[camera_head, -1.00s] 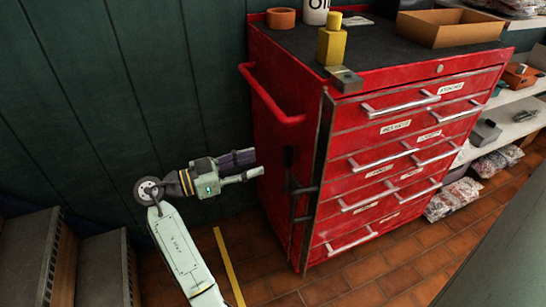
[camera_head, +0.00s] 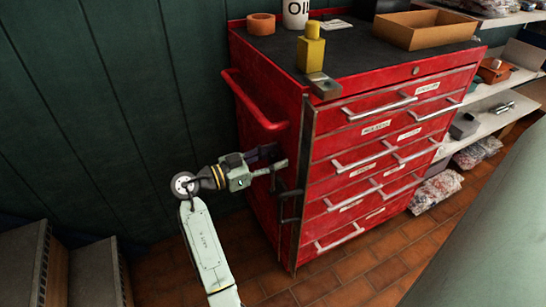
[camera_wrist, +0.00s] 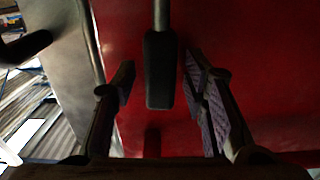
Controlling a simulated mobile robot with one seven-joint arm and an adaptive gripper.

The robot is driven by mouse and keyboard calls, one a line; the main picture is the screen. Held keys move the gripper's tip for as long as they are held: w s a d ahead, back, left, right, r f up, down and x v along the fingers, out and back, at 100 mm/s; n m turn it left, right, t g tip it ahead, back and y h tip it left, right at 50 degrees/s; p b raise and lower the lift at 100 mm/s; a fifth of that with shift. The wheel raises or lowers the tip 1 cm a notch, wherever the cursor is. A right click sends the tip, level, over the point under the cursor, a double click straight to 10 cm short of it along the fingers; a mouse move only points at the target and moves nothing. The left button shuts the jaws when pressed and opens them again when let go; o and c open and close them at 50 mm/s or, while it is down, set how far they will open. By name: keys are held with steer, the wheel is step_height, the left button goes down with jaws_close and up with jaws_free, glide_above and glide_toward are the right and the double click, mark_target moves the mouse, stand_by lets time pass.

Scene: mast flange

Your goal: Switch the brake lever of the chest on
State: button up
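The red chest (camera_head: 330,140) stands in the middle of the head view, its plain side facing my gripper. In the wrist view a dark lever handle (camera_wrist: 160,75) on a metal rod stands out against the red side; I take it as the brake lever. My gripper (camera_head: 276,162) is at the chest's left side, near the front edge. In the wrist view my gripper (camera_wrist: 157,92) is open, with one finger on each side of the handle and gaps showing. In the head view the handle is hard to make out behind the fingers. Dark fittings (camera_head: 289,193) show just below.
A red push bar (camera_head: 252,102) juts from the chest's side above my gripper. A yellow bottle (camera_head: 311,48), an orange ring (camera_head: 261,24) and a cardboard tray (camera_head: 425,30) are on top. Grey steps (camera_head: 100,270) are at lower left. Shelves (camera_head: 500,120) stand at right.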

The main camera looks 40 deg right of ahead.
steer(key=shift+c, duration=0.6)
jaws_close()
